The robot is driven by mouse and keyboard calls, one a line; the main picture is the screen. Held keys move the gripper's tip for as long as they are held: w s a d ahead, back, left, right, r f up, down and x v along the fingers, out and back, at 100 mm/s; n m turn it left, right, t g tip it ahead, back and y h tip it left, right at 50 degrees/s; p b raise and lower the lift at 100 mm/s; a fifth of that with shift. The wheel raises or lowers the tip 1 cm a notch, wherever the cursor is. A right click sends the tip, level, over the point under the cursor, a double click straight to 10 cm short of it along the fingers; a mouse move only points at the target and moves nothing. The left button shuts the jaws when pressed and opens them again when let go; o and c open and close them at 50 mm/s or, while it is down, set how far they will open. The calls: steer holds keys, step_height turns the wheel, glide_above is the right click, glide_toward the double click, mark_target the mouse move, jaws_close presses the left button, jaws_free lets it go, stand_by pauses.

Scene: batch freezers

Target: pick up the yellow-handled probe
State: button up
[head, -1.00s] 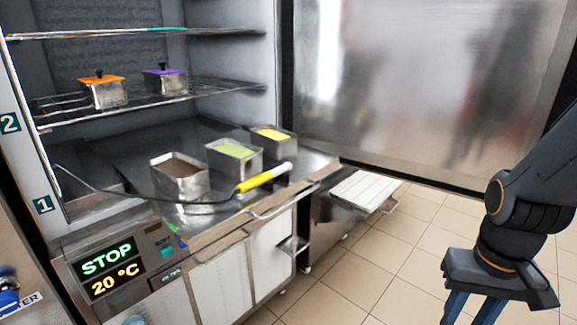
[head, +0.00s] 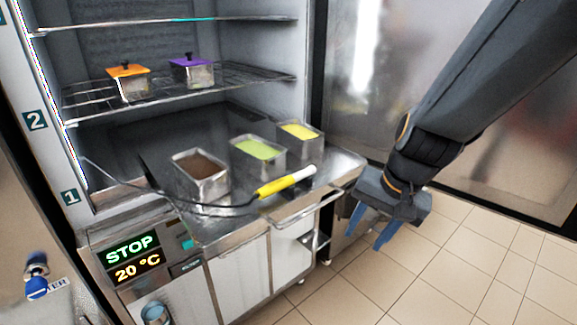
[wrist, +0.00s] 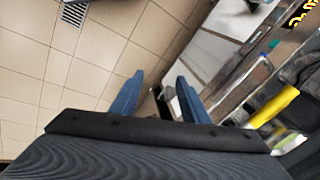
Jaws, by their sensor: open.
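The yellow-handled probe (head: 283,183) lies near the front edge of the steel shelf (head: 230,222), in front of the metal tubs. It has a yellow grip, a white end pointing right and a dark cable running left.
Tubs with brown (head: 200,165), green (head: 258,149) and yellow (head: 299,131) contents stand behind the probe. A bar handle (head: 307,211) juts out below the shelf edge. Orange-lidded (head: 128,70) and purple-lidded (head: 191,60) boxes sit on the wire rack above. The tiled floor at right is clear.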

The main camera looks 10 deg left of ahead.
mark_target(278, 184)
steer(key=w+a+r+m+t+y+p, duration=0.1)
steer(key=w+a+r+m+p, duration=0.15)
steer(key=a+r, duration=0.45)
steer(key=w+a+r+m+t+y+p, duration=0.1)
steer(key=w+a+r+m+y+p, duration=0.3)
steer(key=a, duration=0.6)
steer(key=f+b, duration=0.1)
steer(key=w+a+f+n+h+b, duration=0.1)
steer(key=f, duration=0.1)
steer(key=a+f+h, duration=0.1)
steer(key=f, duration=0.1)
steer(key=shift+w+a+n+b, duration=0.2)
steer(key=shift+n+b, duration=0.05)
steer(key=shift+b, duration=0.15)
steer(key=shift+w+a+f, duration=0.2)
steer(key=shift+a+f, duration=0.05)
steer(key=shift+f, duration=0.2)
jaws_close()
